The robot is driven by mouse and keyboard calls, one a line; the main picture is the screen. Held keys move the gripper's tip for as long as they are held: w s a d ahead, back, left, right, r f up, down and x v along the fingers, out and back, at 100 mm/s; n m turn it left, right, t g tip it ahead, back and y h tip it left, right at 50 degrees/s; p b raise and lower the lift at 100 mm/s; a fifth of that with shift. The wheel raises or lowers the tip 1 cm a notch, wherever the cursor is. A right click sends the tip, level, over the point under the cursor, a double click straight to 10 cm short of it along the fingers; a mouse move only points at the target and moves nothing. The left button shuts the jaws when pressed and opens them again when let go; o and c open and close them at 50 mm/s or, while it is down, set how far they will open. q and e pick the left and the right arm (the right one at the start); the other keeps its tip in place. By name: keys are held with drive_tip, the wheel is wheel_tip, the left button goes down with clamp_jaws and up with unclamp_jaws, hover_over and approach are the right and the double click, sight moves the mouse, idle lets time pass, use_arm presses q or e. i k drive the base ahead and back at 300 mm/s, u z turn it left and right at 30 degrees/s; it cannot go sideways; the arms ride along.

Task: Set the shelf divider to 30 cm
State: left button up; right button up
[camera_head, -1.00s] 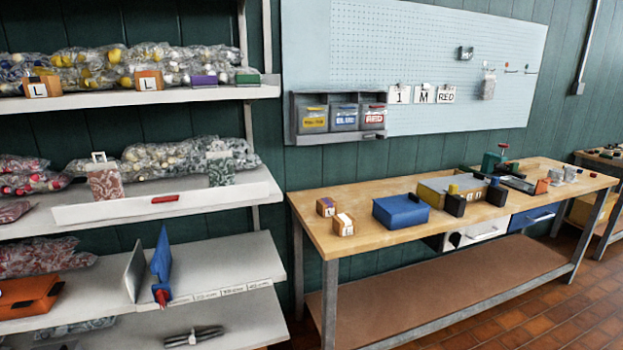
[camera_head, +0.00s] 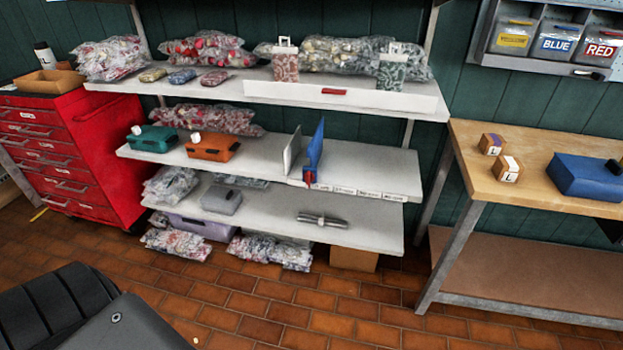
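The shelf divider is a blue upright panel (camera_head: 316,148) with a red part (camera_head: 309,178) at its front foot. A strip of white labels (camera_head: 360,191) runs along the shelf's front edge to the right of the divider. The label figures are too small to read, and the divider's exact mark cannot be told. Neither gripper is in view; a dark part of my own body shows at the lower left.
Teal (camera_head: 152,138) and orange (camera_head: 212,147) cases sit on the same shelf, left of the panels. A red drawer cabinet (camera_head: 80,150) stands left of the rack and a wooden workbench (camera_head: 545,150) right. The brick floor (camera_head: 290,310) in front is clear.

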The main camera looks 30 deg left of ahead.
sight(316, 150)
drive_tip(key=u, duration=0.55)
drive_tip(key=i, duration=0.9)
drive_tip(key=z, duration=0.55)
